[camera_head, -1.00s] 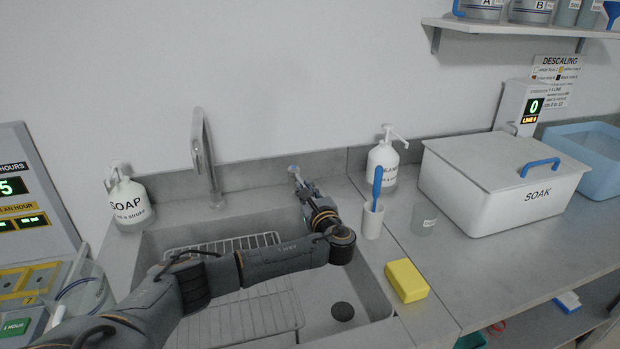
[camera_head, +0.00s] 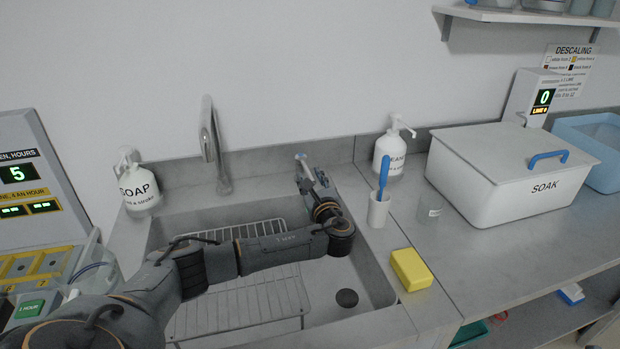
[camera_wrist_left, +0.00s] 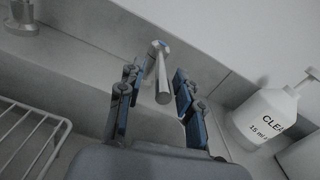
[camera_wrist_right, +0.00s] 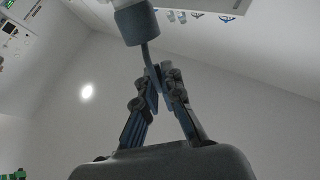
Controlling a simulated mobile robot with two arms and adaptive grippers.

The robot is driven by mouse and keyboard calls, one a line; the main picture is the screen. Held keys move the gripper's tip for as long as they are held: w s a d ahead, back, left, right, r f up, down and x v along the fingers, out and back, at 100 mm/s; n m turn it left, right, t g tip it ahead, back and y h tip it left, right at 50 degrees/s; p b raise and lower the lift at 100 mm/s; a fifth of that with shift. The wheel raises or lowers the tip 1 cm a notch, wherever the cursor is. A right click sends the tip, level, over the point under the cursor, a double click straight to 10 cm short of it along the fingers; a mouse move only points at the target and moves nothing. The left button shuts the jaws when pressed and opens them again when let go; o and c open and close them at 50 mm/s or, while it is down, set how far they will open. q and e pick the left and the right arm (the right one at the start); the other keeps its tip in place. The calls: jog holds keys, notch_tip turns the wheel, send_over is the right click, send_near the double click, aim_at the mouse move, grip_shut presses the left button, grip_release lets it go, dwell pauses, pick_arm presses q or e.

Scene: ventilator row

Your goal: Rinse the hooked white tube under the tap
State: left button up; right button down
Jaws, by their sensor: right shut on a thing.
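My left gripper (camera_head: 312,180) is at the back right of the sink. In the left wrist view its fingers (camera_wrist_left: 155,85) are open, one on each side of a metal lever (camera_wrist_left: 163,82), with no clear grip on it. The tap (camera_head: 209,140) stands behind the sink, to the left of this gripper. My right gripper (camera_wrist_right: 157,82) shows only in its wrist view. It is shut on a thin grey stem (camera_wrist_right: 146,55) with a thick blue-grey cylinder (camera_wrist_right: 137,22) at its far end. I cannot tell whether this is part of the hooked white tube; no such tube shows clearly elsewhere.
The sink (camera_head: 375,280) holds a wire rack (camera_head: 255,300). A soap bottle (camera_head: 138,190), a cleaner bottle (camera_head: 388,155), a cup with a blue-handled brush (camera_head: 379,210), a clear cup (camera_head: 431,208), a yellow sponge (camera_head: 411,269) and the SOAK box (camera_head: 500,190) stand around it.

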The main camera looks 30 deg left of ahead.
pick_arm(q)
jog(key=v, duration=1.1)
jog(key=shift+d, duration=0.2)
jog(key=shift+s, duration=0.15)
